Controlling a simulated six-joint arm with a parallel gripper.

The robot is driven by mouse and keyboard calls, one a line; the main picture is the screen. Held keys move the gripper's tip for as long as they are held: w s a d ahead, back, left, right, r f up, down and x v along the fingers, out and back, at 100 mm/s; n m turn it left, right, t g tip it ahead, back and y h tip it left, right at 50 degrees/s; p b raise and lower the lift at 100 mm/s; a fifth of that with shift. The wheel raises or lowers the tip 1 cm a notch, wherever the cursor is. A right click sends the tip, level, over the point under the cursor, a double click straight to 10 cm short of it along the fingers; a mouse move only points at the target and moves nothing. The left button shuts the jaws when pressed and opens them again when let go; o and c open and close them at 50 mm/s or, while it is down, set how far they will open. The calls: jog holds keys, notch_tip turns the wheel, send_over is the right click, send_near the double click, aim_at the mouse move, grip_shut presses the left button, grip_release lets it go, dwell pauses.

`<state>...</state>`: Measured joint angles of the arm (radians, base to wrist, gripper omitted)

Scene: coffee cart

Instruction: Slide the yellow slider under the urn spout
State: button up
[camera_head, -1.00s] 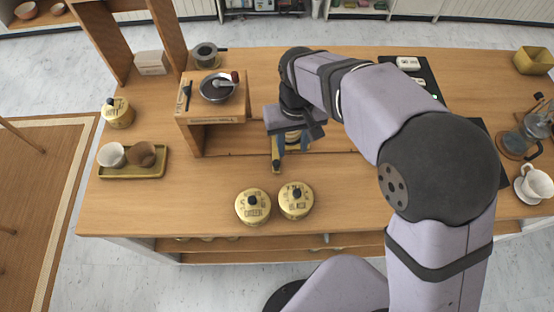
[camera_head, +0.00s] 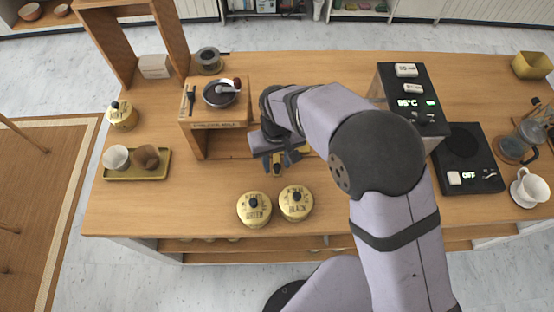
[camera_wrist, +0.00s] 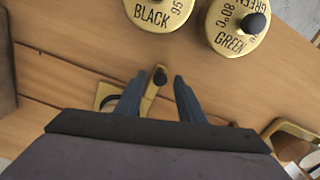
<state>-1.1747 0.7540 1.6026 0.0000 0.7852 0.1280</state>
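The yellow slider (camera_head: 277,170) lies on the counter, partly hidden under my gripper in the head view. In the wrist view its yellow bar (camera_wrist: 152,92) ends in a dark knob and stands between the two fingers. My gripper (camera_head: 282,160) is low over the counter. In the wrist view my gripper (camera_wrist: 157,88) is open, with visible gaps between the fingers and the bar. The black urn-like unit (camera_head: 410,100), with a lit green temperature display, stands right of my arm. I cannot make out its spout.
Two round gold tins, green (camera_head: 254,209) and black (camera_head: 296,204), stand in front of my gripper. A wooden stand (camera_head: 200,140) is close on the left. A yellow tray (camera_head: 110,171) with two cups is further left. A black scale (camera_head: 480,175) lies right.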

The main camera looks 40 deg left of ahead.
jog(key=shift+f, duration=0.5)
grip_shut()
jog(key=shift+d, duration=0.1)
jog(key=w+d, duration=1.2)
jog(key=w, duration=0.1)
jog(key=shift+d+r+b, duration=0.1)
jog(key=shift+d+b, duration=0.25)
jog(key=shift+d, duration=0.05)
